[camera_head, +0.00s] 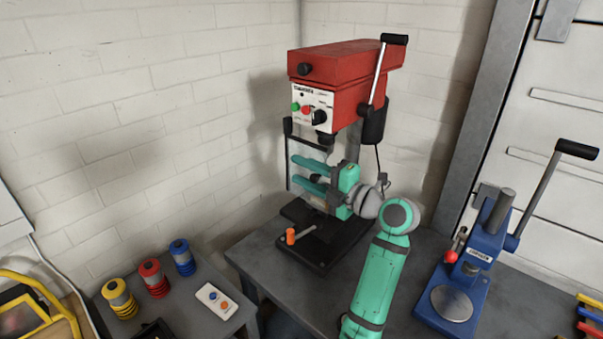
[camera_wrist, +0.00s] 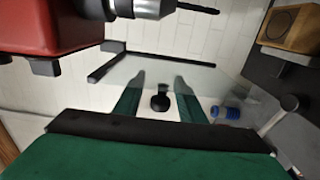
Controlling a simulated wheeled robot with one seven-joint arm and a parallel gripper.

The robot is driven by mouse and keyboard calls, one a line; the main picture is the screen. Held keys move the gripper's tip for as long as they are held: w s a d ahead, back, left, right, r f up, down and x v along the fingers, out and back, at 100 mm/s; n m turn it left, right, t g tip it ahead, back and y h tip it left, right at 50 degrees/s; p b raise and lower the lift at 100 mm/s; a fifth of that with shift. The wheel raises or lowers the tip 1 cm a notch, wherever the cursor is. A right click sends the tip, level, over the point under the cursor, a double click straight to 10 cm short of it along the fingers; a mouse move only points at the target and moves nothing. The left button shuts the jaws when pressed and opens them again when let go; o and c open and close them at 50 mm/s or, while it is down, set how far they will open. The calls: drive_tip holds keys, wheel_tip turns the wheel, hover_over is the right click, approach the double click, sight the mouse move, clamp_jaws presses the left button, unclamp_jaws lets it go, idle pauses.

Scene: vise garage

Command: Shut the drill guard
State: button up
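The drill press (camera_head: 335,75) has a red head and stands on a black base on the bench. Its guard is a clear panel with a black top bar (camera_head: 308,142), standing at the left side of the drill below the head. It also shows in the wrist view as a clear pane with a black edge bar (camera_wrist: 107,61). My gripper (camera_head: 305,173) is at the guard, its two teal fingers apart. In the wrist view a black knob (camera_wrist: 160,102) sits between my fingers (camera_wrist: 159,92), with a small gap seeming to show on each side. Whether they touch the pane I cannot tell.
The chuck (camera_wrist: 150,8) and red head are close above my gripper. An orange-tipped handle (camera_head: 291,236) lies on the drill base. A blue press (camera_head: 455,290) stands at right. Coloured spools (camera_head: 153,278) and a button box (camera_head: 216,301) sit on the left table.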

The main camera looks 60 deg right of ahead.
drive_tip(key=shift+a, duration=0.1)
drive_tip(key=v, duration=1)
drive_tip(key=shift+s, duration=0.4)
drive_tip(key=shift+f, duration=0.1)
